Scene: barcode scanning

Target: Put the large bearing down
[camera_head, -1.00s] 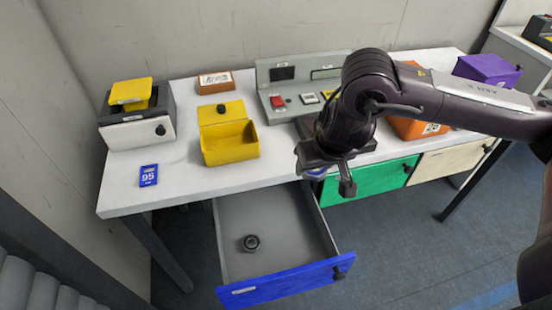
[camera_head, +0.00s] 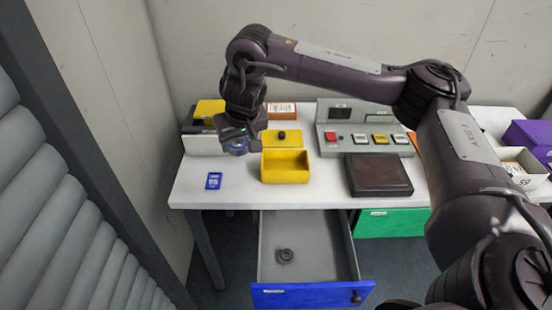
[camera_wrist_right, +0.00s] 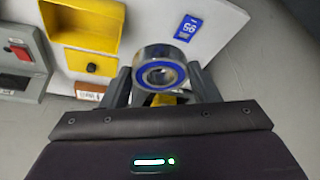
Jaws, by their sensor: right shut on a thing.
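My right gripper (camera_head: 240,137) is shut on the large bearing (camera_head: 238,147), a metal ring with a blue face. In the right wrist view the bearing (camera_wrist_right: 160,72) sits between the two fingers. It is held above the left part of the white table (camera_head: 200,193), left of the open yellow box (camera_head: 285,166). A blue card marked 95 (camera_head: 214,181) lies on the table in front and to the left of it; the card (camera_wrist_right: 188,28) is beyond the bearing in the wrist view. My left gripper is not in view.
A blue-fronted drawer (camera_head: 310,296) is open below, with a smaller bearing (camera_head: 285,255) inside. A dark flat box (camera_head: 377,175) and a grey button panel (camera_head: 330,146) stand to the right. A white box with a yellow top (camera_head: 200,145) is behind the gripper. Table around the card is bare.

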